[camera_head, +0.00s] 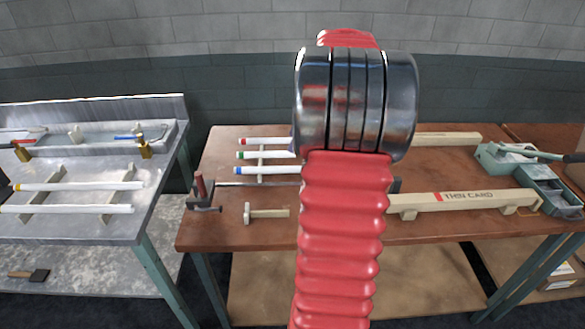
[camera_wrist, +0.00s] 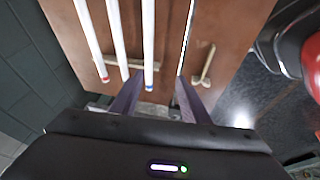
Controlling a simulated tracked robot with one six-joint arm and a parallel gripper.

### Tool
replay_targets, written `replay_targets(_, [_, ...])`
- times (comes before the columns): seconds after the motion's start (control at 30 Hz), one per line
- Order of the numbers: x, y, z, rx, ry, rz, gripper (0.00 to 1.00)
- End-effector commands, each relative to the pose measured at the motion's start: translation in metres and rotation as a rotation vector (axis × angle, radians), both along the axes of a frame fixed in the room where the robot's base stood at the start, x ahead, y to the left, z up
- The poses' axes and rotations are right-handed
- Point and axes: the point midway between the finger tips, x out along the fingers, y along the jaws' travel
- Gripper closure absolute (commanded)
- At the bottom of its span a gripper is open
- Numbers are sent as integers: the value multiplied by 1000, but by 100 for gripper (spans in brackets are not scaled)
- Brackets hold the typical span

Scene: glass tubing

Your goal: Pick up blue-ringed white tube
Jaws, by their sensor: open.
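The blue-ringed white tube (camera_head: 270,170) lies on the wooden bench, the nearest of three parallel tubes on a pale rack. In the wrist view the blue-ringed tube (camera_wrist: 148,45) runs away from me, its blue end just right of my left finger. My gripper (camera_wrist: 160,76) is open, its two dark fingers spread either side of that end in the picture. I cannot tell how high the fingers are above it. In the head view my arm hides the gripper and the tubes' right ends.
A green-ringed tube (camera_head: 268,154) and a red-ringed tube (camera_head: 265,141) lie behind it. A thin metal rod (camera_wrist: 186,35) lies close on the right. Another bench (camera_head: 100,225) stands left.

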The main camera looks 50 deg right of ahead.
Motion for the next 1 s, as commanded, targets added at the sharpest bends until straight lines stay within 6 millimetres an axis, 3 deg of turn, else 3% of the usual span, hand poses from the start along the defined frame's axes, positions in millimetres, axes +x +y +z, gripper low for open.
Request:
replay_targets(0.03, [-9,-21,-8,0,-8,10,58])
replay_targets(0.1, [-17,-43,-16,-6,-24,37,58])
replay_targets(0.3, [-34,-78,-29,-21,-52,85,58])
replay_targets(0.73, [-35,-81,-33,-23,-55,93,58])
replay_targets(1.0, [-21,-76,-62,-21,-54,94,58])
